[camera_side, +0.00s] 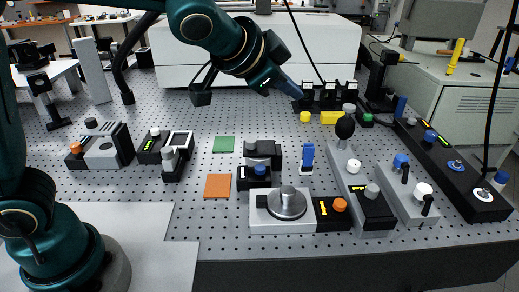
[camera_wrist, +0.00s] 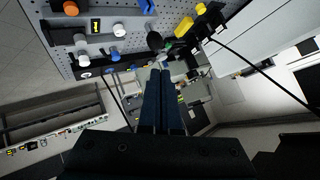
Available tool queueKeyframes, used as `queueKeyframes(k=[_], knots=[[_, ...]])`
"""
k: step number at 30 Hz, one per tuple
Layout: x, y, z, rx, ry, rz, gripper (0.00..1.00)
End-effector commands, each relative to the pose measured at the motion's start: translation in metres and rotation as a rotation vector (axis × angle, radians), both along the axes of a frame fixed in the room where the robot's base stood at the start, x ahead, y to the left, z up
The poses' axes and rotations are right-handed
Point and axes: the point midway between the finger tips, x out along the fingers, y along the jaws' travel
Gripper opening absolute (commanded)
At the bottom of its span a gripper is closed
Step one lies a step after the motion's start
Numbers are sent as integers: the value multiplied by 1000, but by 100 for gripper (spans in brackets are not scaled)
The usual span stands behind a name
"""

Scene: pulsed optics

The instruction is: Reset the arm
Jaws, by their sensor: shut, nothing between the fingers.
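My gripper (camera_side: 297,93) hangs from the teal arm high over the back of the perforated optics table (camera_side: 150,222), above and left of the black mounts. It is shut and empty. In the wrist view the two dark fingers of my gripper (camera_wrist: 160,73) lie side by side, pointing away from the camera. The wrist view looks past the fingers at the table edge and the room, tilted. My arm base stands at the left of the side view.
Several black mounts (camera_side: 327,95) stand below and right of the fingers. Devices with knobs (camera_side: 287,204) fill the table's middle and right. Green (camera_side: 223,144) and orange (camera_side: 217,186) squares lie flat. A large white box (camera_side: 320,45) stands behind. A black cable (camera_side: 303,45) hangs near the gripper.

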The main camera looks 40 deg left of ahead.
Motion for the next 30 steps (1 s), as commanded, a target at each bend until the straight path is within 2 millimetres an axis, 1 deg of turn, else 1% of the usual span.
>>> queueKeyframes(k=[1, 4, 6, 8, 9, 11, 12, 14, 15, 18, 21, 23, 25, 30], knots=[[-14, 17, 9, -26, -2, 47, 0], [-43, 42, 16, -77, 18, 133, 0], [-66, 57, 16, -114, 39, 190, 0], [-87, 67, 14, -149, 59, 237, 0], [-101, 73, 10, -173, 74, 269, 0], [-123, 79, 3, -211, 103, 313, 0], [-137, 82, -3, -235, 124, 340, 0], [-157, 84, -14, -271, 159, 376, 0], [-170, 84, -22, -294, 186, 396, 0], [-198, 79, -43, -347, 262, 433, 0], [-218, 71, -63, -378, 352, 447, 0], [-224, 68, -70, -384, 392, 451, 0], [-228, 65, -73, -391, 416, 452, 0], [-228, 66, -72, -387, 417, 449, 0]])
